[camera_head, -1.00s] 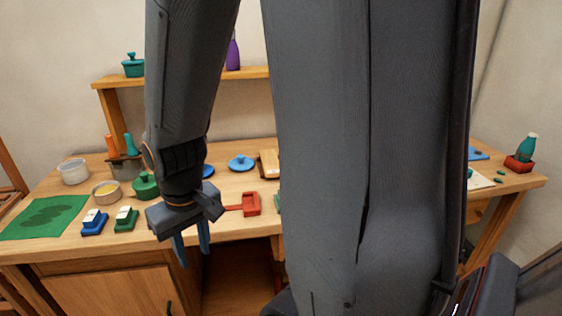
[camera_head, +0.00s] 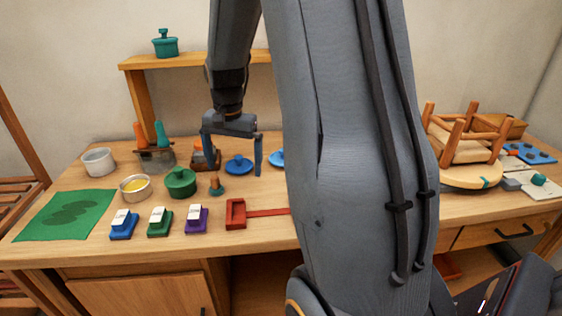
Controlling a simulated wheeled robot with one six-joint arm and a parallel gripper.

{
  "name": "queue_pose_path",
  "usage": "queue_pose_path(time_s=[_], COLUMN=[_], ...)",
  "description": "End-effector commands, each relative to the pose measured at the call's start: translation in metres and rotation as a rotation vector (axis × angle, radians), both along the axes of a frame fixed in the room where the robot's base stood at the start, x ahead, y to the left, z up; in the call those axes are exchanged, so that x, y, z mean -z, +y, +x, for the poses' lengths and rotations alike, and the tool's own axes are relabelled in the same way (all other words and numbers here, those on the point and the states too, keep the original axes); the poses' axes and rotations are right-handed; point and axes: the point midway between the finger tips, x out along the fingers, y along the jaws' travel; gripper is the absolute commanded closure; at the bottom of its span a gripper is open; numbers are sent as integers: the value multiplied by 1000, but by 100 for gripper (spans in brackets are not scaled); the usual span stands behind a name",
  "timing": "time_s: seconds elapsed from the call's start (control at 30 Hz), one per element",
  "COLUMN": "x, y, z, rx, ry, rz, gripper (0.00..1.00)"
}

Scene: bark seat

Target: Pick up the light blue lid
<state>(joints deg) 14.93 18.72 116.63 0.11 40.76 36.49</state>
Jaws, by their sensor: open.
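The light blue lid (camera_head: 277,157) lies on the table behind my arm, and its right part is hidden by the arm. A darker blue lid (camera_head: 239,167) with a knob lies just left of it. My gripper (camera_head: 232,162) points down, open and empty, with its two fingers spread apart. In the picture the darker lid shows between the fingers, and the light blue lid is just right of the right finger. I cannot tell how high the fingertips are above the table.
A green lidded pot (camera_head: 180,183), a small brown-and-teal item (camera_head: 216,186) and a red tray (camera_head: 236,213) stand in front. A wooden shelf (camera_head: 190,59) rises at the back. An upturned stool (camera_head: 466,150) stands at right. My arm hides the middle of the table.

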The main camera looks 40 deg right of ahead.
Motion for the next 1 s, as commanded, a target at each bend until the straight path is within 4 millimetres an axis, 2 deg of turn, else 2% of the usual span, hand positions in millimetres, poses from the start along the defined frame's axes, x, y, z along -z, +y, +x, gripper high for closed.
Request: queue_pose_path(time_s=[0.03, 0.1, 0.2, 0.3, 0.4, 0.5, 0.6, 1.0], x=[6, 8, 12, 16, 18, 19, 23, 65], y=[-35, -78, -137, -187, -222, -242, -249, -247], z=[22, 45, 67, 78, 82, 83, 83, 82], rx=[147, 354, 624, 843, 999, 1089, 1126, 1129], ry=[6, 17, 30, 39, 47, 51, 52, 54], rz=[8, 20, 33, 42, 48, 50, 52, 52], gripper=[0, 0, 0, 0, 0, 0, 0, 0])
